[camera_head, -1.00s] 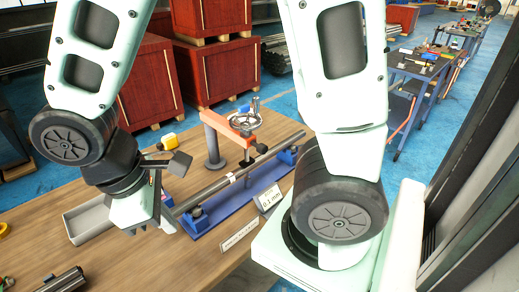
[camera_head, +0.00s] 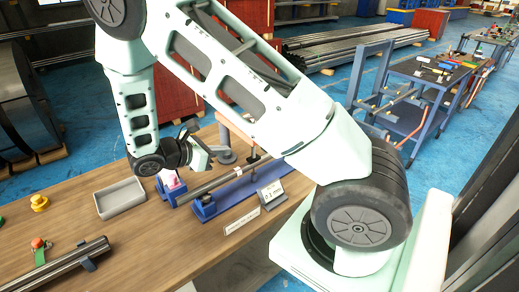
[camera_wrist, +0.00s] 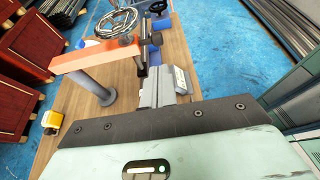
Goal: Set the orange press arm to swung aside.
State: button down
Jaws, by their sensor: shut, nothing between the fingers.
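The orange press arm (camera_wrist: 95,58) shows in the wrist view, reaching from its grey post (camera_wrist: 98,85) rightward to the tube line. A shiny handwheel (camera_wrist: 118,22) sits by its far end. In the head view, the press arm (camera_head: 236,123) and its post (camera_head: 227,156) are largely hidden behind my arm. The grey tube (camera_head: 212,184) lies along a blue base (camera_head: 232,192). My gripper (camera_head: 190,127) is shut and empty, left of the post in the picture.
A grey tray (camera_head: 120,198) stands on the wooden table (camera_head: 150,240). A yellow object (camera_wrist: 52,120) lies left of the post. Dark tubes (camera_head: 60,262) lie front left. Red crates (camera_wrist: 15,95) stand beyond the table.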

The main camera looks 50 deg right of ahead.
aim_at(265, 148)
jog(key=p+x, duration=0.6)
jog(key=x, duration=0.7)
jog(key=shift+s+d+f+p, duration=0.15)
jog(key=shift+d+f+p, duration=0.15)
jog(key=shift+d, duration=0.15)
